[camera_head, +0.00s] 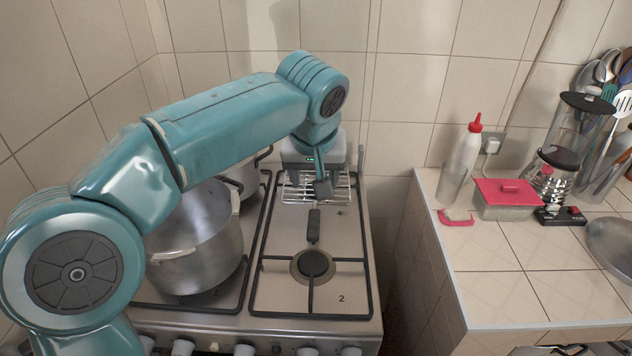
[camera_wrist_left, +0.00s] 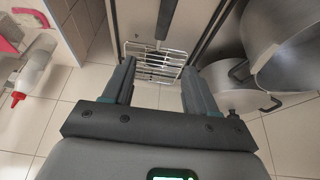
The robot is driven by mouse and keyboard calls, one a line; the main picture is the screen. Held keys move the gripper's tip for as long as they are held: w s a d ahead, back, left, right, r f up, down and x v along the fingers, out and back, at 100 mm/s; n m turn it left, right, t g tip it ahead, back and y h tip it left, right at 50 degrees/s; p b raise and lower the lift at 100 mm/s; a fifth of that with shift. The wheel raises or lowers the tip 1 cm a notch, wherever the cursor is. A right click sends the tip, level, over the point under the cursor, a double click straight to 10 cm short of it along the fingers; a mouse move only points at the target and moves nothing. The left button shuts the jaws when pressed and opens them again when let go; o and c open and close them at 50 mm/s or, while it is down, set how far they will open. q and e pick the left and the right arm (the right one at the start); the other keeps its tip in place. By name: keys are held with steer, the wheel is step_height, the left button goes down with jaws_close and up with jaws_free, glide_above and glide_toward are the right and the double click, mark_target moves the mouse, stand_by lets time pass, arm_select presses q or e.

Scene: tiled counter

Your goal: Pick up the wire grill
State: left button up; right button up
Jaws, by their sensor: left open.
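The wire grill (camera_head: 298,188) lies at the back of the stove's right half, its dark handle (camera_head: 314,225) pointing to the front. In the left wrist view the grill (camera_wrist_left: 150,55) shows just beyond and between the fingertips, with its handle (camera_wrist_left: 166,20) running to the top edge. My left gripper (camera_head: 322,186) is over the grill in the head view and hides part of it. In the left wrist view my left gripper (camera_wrist_left: 157,72) is open, with nothing seen held between its fingers. My right gripper is in neither view.
A large metal pot (camera_head: 200,250) stands on the stove's left half, under my left arm, with another pot (camera_head: 243,176) behind it. A burner (camera_head: 313,264) sits in front of the grill. The counter (camera_head: 505,262) at right holds a bottle (camera_head: 460,165) and a red-lidded box (camera_head: 506,198).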

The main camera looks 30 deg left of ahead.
arm_select(q)
glide_above(314, 214)
steer(key=s+d, duration=0.2)
steer(key=f, duration=1)
steer(key=shift+w+a, duration=0.1)
steer(key=shift+a, duration=0.1)
steer(key=x, duration=0.5)
steer(key=shift+a+p, duration=0.35)
steer(key=shift+p, duration=0.05)
steer(key=shift+f, duration=0.15)
steer(key=shift+b, duration=0.3)
steer(key=shift+f, duration=0.2)
steer(key=shift+r, duration=0.1)
